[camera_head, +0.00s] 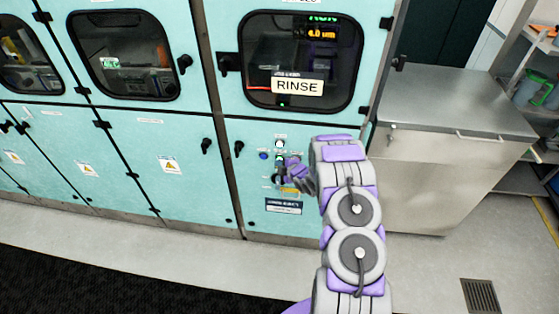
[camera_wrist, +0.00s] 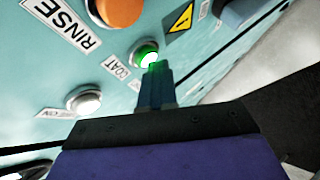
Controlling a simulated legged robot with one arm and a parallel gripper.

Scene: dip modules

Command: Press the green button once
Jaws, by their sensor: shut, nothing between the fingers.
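The green button (camera_wrist: 146,54) shows in the wrist view, lit, on the teal panel beside a label reading COAT. My gripper (camera_wrist: 155,75) is shut and empty, its fingertips overlapping the lower edge of the green button in that view. I cannot tell whether the tips touch it or whether it is pushed in. In the head view my gripper (camera_head: 284,177) is in front of the lower panel of the RINSE cabinet, and the arm comes in from the right. The green button is hard to make out there.
In the wrist view a white button (camera_wrist: 84,100) is left of the green one, and an orange button (camera_wrist: 118,10) is above it by a RINSE label (camera_wrist: 62,22). In the head view a blue button (camera_head: 263,156) is nearby. A grey metal cabinet (camera_head: 440,180) stands at the right.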

